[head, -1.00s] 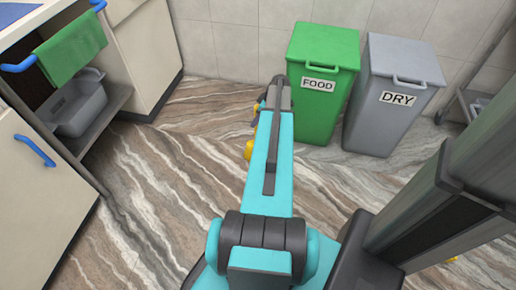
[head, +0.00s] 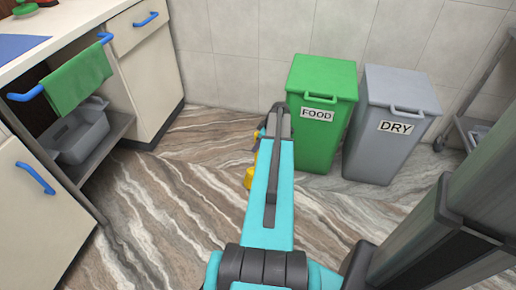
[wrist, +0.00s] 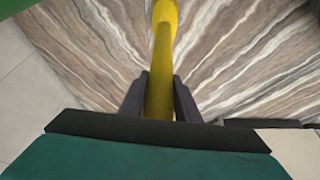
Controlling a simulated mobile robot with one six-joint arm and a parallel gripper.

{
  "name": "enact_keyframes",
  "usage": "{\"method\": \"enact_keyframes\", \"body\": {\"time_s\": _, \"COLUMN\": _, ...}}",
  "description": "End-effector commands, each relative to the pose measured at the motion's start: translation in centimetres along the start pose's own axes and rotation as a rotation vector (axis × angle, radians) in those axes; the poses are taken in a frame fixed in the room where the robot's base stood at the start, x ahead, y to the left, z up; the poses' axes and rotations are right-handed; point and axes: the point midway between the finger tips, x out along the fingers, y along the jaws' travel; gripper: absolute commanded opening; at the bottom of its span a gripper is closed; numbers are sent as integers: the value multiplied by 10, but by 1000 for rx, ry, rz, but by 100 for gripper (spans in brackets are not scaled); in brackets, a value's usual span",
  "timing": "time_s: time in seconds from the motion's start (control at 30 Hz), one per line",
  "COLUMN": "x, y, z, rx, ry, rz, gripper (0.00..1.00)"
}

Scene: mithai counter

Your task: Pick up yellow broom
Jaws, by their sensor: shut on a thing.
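The yellow broom (wrist: 162,50) shows in the wrist view as a yellow handle running from the top edge down between my fingers. My gripper (wrist: 160,95) has its two dark fingers on either side of the handle and is shut on it. In the head view only a small yellow part of the broom (head: 249,178) shows, just left of my teal arm. My arm hides the rest of it and most of my gripper. The broom's far end is out of the wrist view.
A green FOOD bin (head: 322,80) and a grey DRY bin (head: 392,150) stand against the tiled wall, right of my arm. At left is a cream counter (head: 130,35) with a green towel (head: 78,82) and a grey tub (head: 78,135) on a shelf. The marbled floor between is clear.

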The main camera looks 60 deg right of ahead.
Motion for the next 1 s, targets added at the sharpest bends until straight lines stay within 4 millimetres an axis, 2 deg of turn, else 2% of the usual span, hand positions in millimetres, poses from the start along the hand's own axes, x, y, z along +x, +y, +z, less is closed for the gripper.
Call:
{"method": "enact_keyframes", "body": {"time_s": 0.27, "x": -19, "y": 0, "z": -8, "rx": 0, "ry": 1, "rz": 2, "gripper": 7}}
{"method": "enact_keyframes", "body": {"time_s": 0.47, "x": -25, "y": 0, "z": 6, "rx": 1, "ry": 0, "rz": 1, "gripper": 7}}
{"method": "enact_keyframes", "body": {"time_s": 0.67, "x": -38, "y": 1, "z": 28, "rx": 2, "ry": 0, "rz": 1, "gripper": 7}}
{"method": "enact_keyframes", "body": {"time_s": 1.0, "x": -70, "y": 2, "z": 90, "rx": 4, "ry": 0, "rz": 2, "gripper": 7}}
